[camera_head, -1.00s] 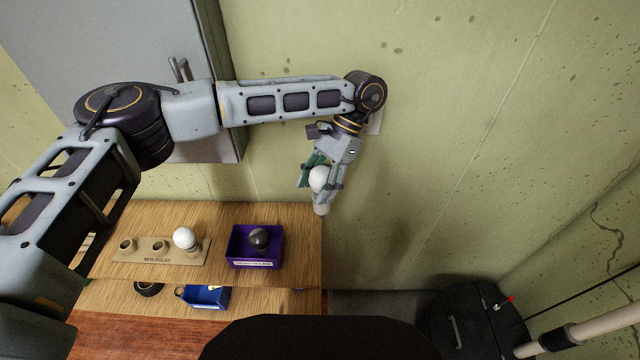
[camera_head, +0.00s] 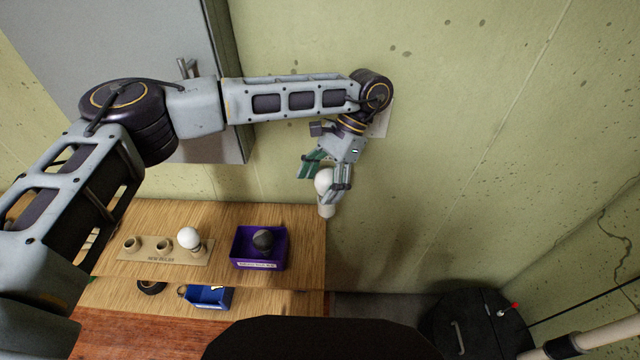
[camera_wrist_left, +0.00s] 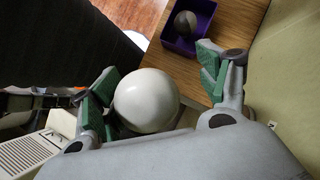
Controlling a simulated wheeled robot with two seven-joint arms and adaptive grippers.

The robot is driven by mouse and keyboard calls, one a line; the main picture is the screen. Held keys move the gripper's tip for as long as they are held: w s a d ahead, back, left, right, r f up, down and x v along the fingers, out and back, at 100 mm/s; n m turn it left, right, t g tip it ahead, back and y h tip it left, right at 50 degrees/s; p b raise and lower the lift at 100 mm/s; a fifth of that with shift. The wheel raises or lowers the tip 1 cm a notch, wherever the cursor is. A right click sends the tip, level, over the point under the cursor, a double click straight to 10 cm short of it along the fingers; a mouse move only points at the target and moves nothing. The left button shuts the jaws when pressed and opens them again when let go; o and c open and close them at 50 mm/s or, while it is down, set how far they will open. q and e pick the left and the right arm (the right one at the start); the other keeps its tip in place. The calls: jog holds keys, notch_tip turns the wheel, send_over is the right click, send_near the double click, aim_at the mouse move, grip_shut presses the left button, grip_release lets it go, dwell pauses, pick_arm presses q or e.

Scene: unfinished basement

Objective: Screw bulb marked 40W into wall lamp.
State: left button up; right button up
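A white bulb (camera_head: 323,181) stands upright at the wall, its base toward a pale cylindrical holder (camera_head: 326,210), which looks like the wall lamp's socket. I cannot tell how deep it sits, and no wattage marking is readable. My left gripper (camera_head: 325,176) is above and around the bulb with its fingers spread. In the left wrist view the round bulb (camera_wrist_left: 146,100) lies close to the left finger, with a clear gap to the right finger. A pale wall plate (camera_head: 382,120) is partly hidden behind my left wrist. My right gripper is out of view.
Another white bulb (camera_head: 189,237) stands in a wooden holder (camera_head: 150,256) with two empty holes. A dark bulb (camera_head: 263,240) lies in a purple box (camera_head: 241,262) on the shelf. A blue bin (camera_head: 207,296) is below. A grey cabinet (camera_head: 225,60) hangs behind my left arm.

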pick_arm(q)
jog(key=shift+f, duration=0.15)
jog(key=shift+s, duration=0.1)
jog(key=shift+f, duration=0.1)
jog(key=v, duration=1.2)
dwell(0.8)
jog(key=shift+o, duration=0.3)
jog(key=shift+s, duration=0.1)
